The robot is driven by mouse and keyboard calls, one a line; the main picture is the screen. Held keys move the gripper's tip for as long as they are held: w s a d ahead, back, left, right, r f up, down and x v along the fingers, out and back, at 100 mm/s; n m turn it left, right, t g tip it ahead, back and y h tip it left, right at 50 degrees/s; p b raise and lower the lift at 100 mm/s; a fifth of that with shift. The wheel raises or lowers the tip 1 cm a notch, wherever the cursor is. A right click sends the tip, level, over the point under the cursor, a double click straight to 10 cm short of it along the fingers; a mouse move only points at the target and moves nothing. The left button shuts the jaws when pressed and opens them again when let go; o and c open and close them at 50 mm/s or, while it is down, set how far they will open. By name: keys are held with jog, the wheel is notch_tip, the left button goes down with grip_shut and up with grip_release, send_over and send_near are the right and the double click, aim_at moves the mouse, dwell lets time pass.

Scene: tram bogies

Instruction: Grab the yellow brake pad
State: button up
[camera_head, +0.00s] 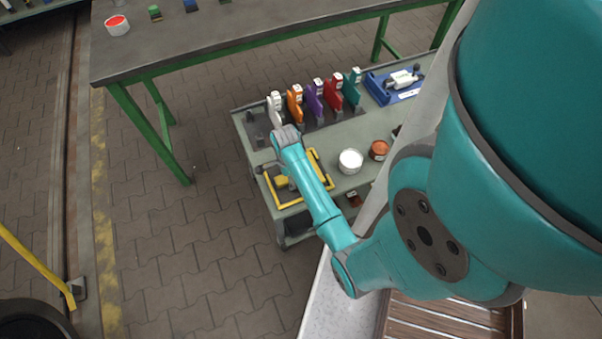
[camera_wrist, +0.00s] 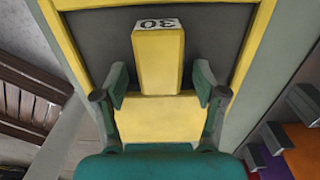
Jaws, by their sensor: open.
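The yellow brake pad (camera_wrist: 158,62) stands in the wrist view with a white label marked 30 on its top end. Its wider lower part lies between the fingers of my gripper (camera_wrist: 160,95), which is open with one finger on each side. I cannot tell whether the fingers touch it. In the head view, part of the yellow brake pad (camera_head: 282,182) shows beside my arm, inside a yellow-edged area (camera_head: 291,204) on the grey cart.
White, orange, purple, red and teal pads (camera_head: 315,97) stand in a row along the cart's back. A white-topped can (camera_head: 350,161) and a brown can (camera_head: 379,150) stand right of my arm. A blue tray (camera_head: 378,92) sits farther right. A green-legged table (camera_head: 200,38) stands behind.

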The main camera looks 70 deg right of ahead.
jog(key=shift+c, duration=0.3)
grip_shut()
jog(key=shift+r, duration=0.1)
